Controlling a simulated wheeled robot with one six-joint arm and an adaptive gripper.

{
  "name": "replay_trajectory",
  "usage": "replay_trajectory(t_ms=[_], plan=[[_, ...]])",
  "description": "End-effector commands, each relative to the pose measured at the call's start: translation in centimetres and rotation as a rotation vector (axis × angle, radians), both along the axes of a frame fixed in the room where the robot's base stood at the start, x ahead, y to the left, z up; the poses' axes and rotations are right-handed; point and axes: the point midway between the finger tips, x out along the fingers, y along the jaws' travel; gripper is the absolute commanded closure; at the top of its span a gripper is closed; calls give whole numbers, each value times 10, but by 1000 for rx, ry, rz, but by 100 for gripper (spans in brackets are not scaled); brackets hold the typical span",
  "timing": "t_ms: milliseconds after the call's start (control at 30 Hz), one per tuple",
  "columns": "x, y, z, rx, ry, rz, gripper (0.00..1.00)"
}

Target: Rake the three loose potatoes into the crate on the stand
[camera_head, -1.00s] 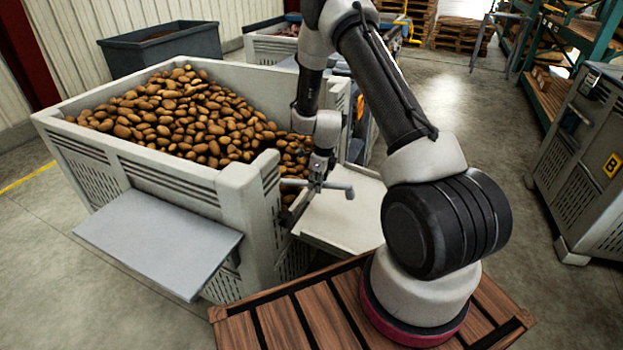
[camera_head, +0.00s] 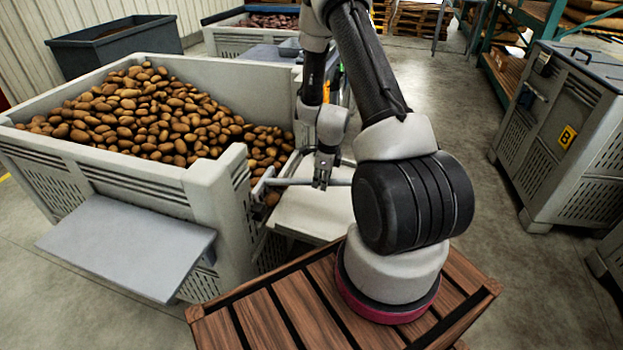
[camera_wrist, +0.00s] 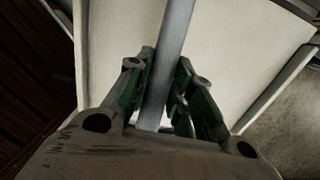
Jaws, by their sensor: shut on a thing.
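My gripper (camera_head: 322,180) is low over a pale tray (camera_head: 310,212) beside the big potato bin. It is shut on a long grey bar, the rake (camera_head: 290,182). The rake lies about level across the picture, its left end with a short crosspiece near the bin's open corner. In the wrist view, the green finger pads of my gripper (camera_wrist: 166,85) clasp the grey bar (camera_wrist: 172,40), with the pale tray (camera_wrist: 225,45) behind. Brown potatoes show beside and below the rake's left end. I cannot tell which are the three loose ones, nor clearly pick out the crate on its stand.
The grey bin (camera_head: 215,195) full of potatoes (camera_head: 150,115) fills the left, with a grey shelf (camera_head: 125,245) on its front. A slatted wooden platform (camera_head: 330,300) lies under my arm. A lidded bin marked B (camera_head: 560,140) stands right. Open floor (camera_head: 455,110) lies between.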

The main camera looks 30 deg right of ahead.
Motion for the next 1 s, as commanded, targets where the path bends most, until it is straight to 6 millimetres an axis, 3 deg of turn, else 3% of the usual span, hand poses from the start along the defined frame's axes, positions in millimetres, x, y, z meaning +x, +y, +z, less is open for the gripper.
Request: replay_trajectory(t_ms=[433,1000], plan=[[-41,-37,1,0,0,-3,100],[-91,-81,-16,1,0,-5,100]])
